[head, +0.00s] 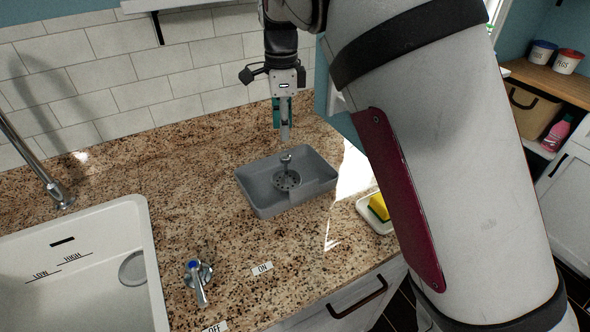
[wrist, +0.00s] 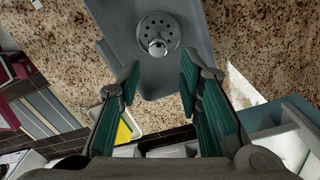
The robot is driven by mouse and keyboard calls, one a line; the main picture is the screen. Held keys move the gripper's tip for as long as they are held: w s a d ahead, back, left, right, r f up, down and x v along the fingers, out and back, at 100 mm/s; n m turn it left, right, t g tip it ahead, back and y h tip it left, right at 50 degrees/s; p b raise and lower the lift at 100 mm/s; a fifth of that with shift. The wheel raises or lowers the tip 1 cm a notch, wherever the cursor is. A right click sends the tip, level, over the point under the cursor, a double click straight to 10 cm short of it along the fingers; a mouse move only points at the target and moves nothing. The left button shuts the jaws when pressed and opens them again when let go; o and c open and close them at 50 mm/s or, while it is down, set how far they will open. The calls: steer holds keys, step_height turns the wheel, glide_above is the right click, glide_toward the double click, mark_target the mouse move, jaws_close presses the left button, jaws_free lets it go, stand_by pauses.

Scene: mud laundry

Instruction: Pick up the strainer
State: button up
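The strainer (head: 287,179) is a small grey metal disc with holes and an upright knob. It stands in a grey rectangular tray (head: 262,200) on the granite counter. In the wrist view the strainer (wrist: 158,34) shows at the top centre, beyond my fingertips, with the tray (wrist: 118,42) around it. My gripper (head: 284,135) is above and behind the tray in the head view, pointing down. In the wrist view my gripper (wrist: 160,80) has its two teal-padded fingers spread apart with nothing between them. The gripper does not touch the strainer.
A white sink (head: 148,245) lies at the left, with a blue-marked tap handle (head: 198,280) in front. A dish (head: 372,222) with a yellow sponge (head: 379,206) sits right of the tray. A tiled wall (head: 140,70) stands behind. The counter left of the tray is clear.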

mark_target(286, 179)
step_height(286, 179, down, 14)
steer(key=shift+s+d+r+p, duration=0.1)
steer(key=shift+r+p, duration=0.15)
steer(key=shift+p, duration=0.45)
jaws_close()
